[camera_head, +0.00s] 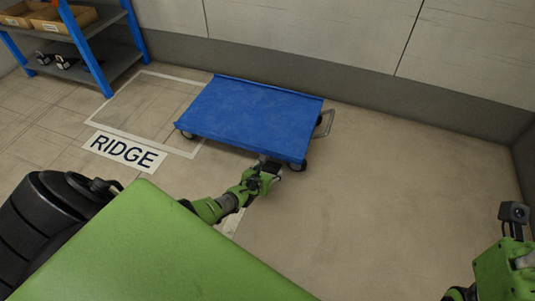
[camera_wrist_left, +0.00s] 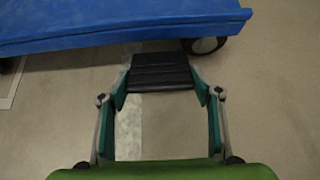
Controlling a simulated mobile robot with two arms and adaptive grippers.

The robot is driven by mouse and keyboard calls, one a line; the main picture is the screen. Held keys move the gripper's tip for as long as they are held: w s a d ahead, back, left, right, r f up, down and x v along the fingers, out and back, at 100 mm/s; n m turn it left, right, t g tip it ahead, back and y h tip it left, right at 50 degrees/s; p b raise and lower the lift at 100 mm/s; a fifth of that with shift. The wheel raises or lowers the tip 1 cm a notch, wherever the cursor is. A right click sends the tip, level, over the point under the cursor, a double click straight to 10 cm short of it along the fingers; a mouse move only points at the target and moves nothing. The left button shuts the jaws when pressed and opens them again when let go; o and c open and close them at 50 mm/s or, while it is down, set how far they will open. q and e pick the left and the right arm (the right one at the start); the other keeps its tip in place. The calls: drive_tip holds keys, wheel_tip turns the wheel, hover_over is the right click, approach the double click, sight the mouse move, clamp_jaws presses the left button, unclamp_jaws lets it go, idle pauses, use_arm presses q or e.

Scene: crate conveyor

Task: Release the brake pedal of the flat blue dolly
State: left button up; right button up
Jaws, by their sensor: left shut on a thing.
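The flat blue dolly (camera_head: 252,114) stands on the floor near the back wall, with dark wheels and a grey metal handle (camera_head: 325,122) on its right side. My left gripper (camera_head: 268,168) is at the dolly's near edge. In the left wrist view, the black ribbed brake pedal (camera_wrist_left: 159,72) sticks out from under the dolly's blue edge (camera_wrist_left: 110,28). The left gripper's fingers (camera_wrist_left: 160,98) are shut on the two sides of the pedal. My right gripper is only partly in view at the lower right edge of the head view; its fingers are not clear.
A white floor outline (camera_head: 118,112) with a "RIDGE" label (camera_head: 124,151) lies left of the dolly. A blue-framed shelf (camera_head: 88,55) with cardboard boxes (camera_head: 50,18) stands at the upper left. A dark wheel (camera_wrist_left: 206,45) sits right of the pedal. The floor at right is clear.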

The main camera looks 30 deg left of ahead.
idle(0.4)
use_arm(q)
drive_tip(key=o, duration=1.6)
drive_tip(key=shift+s, duration=0.1)
drive_tip(key=shift+s+d+r, duration=0.1)
drive_tip(key=shift+s+r, duration=0.25)
drive_tip(key=shift+s, duration=0.15)
drive_tip(key=s+d, duration=0.2)
drive_tip(key=s, duration=0.9)
drive_tip(key=shift+s+d, duration=0.2)
drive_tip(key=shift+d, duration=0.2)
